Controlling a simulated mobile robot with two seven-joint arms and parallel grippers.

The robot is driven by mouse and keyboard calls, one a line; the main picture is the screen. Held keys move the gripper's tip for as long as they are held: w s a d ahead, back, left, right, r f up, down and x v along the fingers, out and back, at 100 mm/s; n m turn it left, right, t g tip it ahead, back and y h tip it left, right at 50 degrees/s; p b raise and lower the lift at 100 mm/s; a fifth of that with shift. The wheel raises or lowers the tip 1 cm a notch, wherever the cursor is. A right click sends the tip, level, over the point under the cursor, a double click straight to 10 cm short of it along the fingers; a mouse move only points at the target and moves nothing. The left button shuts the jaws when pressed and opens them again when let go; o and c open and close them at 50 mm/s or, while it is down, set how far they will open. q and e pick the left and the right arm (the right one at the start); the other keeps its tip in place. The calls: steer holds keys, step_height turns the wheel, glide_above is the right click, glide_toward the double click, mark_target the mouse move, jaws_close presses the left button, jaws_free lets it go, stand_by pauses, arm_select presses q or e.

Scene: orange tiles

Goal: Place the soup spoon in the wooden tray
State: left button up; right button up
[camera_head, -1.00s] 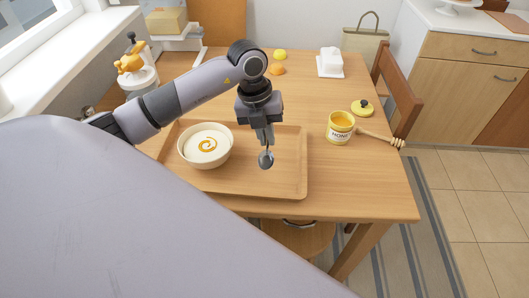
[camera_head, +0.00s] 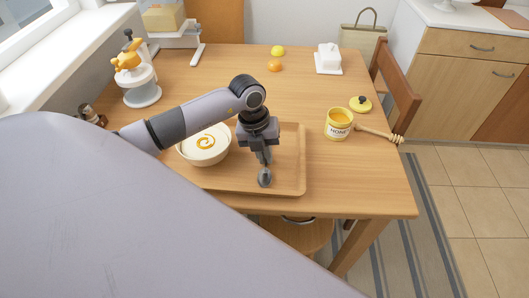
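The soup spoon (camera_head: 265,178) is metallic, with its round bowl pointing down over the right half of the wooden tray (camera_head: 292,150). My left gripper (camera_head: 262,157) is shut on the spoon's upper part, which the fingers hide. I cannot tell whether the spoon's tip touches the tray floor or hangs just above it. A white bowl of soup (camera_head: 206,158) with an orange swirl stands in the tray's left half, to the left of the gripper and partly behind my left arm. My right gripper is not in view.
A honey jar (camera_head: 338,124), a wooden dipper (camera_head: 380,133) and a yellow lid (camera_head: 360,104) are right of the tray. A lemon (camera_head: 278,50), an orange (camera_head: 274,65) and a white butter dish (camera_head: 328,60) stand behind. A juicer (camera_head: 138,80) is at left.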

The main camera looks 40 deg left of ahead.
mark_target(256, 162)
arm_select(q)
steer(key=o, duration=0.4)
steer(key=shift+r, duration=0.25)
steer(key=v, duration=1.1)
steer(key=shift+r, duration=0.4)
steer(key=shift+s, duration=0.1)
